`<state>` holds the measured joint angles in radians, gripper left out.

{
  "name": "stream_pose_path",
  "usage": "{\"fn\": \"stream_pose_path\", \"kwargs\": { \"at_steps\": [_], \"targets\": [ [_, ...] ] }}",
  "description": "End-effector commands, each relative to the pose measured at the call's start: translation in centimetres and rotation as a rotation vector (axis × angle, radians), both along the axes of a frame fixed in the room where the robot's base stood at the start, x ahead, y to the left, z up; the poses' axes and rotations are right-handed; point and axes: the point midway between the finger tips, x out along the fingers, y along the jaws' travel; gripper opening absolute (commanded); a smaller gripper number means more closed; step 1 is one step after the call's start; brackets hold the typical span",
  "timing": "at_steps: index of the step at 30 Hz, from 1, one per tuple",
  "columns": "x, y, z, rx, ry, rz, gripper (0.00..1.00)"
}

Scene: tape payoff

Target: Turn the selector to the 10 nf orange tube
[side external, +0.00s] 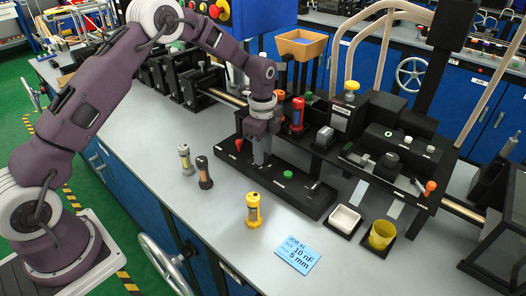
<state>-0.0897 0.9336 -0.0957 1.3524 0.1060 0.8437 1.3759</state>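My gripper (262,150) points down at the left part of a long black base plate (318,205). Its fingertips are small and partly hidden, so I cannot tell whether they are open or touch anything. I cannot make out which part is the selector; a small red pointed piece (238,144) is just left of my gripper. A red tube (297,114) stands upright on the machine behind. A yellow-orange tube (253,209), a dark tube with an orange band (204,173) and a grey-and-yellow tube (185,159) stand on the bench.
A blue card (297,254) reading "10 nF 5 mm" lies at the front. A white dish (344,219) and a yellow cup (382,235) stand to the right. A green button (288,174) is on the base plate. Grey bench (215,225) around the tubes is clear.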

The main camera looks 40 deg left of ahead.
Motion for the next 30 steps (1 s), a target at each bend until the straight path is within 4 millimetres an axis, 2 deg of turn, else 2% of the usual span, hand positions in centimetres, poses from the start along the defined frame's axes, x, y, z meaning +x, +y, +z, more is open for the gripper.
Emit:
{"fn": "stream_pose_path", "kwargs": {
  "at_steps": [1,2,3,14,30],
  "targets": [
    [0.03,0.00,0.02,0.000,-0.001,0.000,0.07],
    [0.03,0.00,0.02,0.000,-0.001,0.000,0.01],
    [0.03,0.00,0.03,0.000,-0.001,0.000,0.00],
    [0.05,-0.02,0.06,-0.001,-0.001,0.059,0.00],
    [0.14,0.00,0.09,0.001,-0.002,0.514,0.00]
  ]
}}
